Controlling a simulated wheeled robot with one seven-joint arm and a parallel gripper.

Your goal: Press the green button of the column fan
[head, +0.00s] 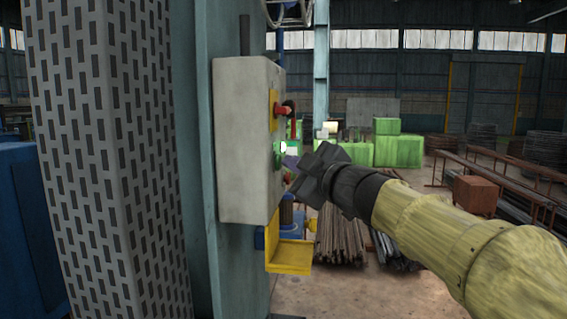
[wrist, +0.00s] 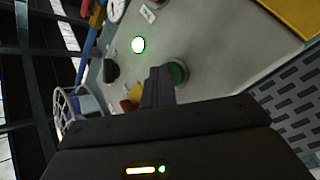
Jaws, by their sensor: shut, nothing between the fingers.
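A grey control box (head: 245,140) is fixed to a blue-green column. Its panel faces right in the head view and carries a green button (head: 278,154), which also shows in the wrist view (wrist: 179,72), partly hidden behind my fingers. A lit green-white lamp (wrist: 138,45) sits on the panel beside it and glows in the head view (head: 283,147). My gripper (head: 299,166) is shut and empty, with its tips close to the panel at the green button. In the wrist view the closed fingers (wrist: 158,84) overlap the button's left edge. I cannot tell whether they touch it.
A red control (head: 283,111) on a yellow plate is above the green button. A dark knob (wrist: 110,70) is on the panel. A yellow tray (head: 290,256) hangs below the box. A perforated grey panel (head: 105,150) stands left. Open floor lies lower right.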

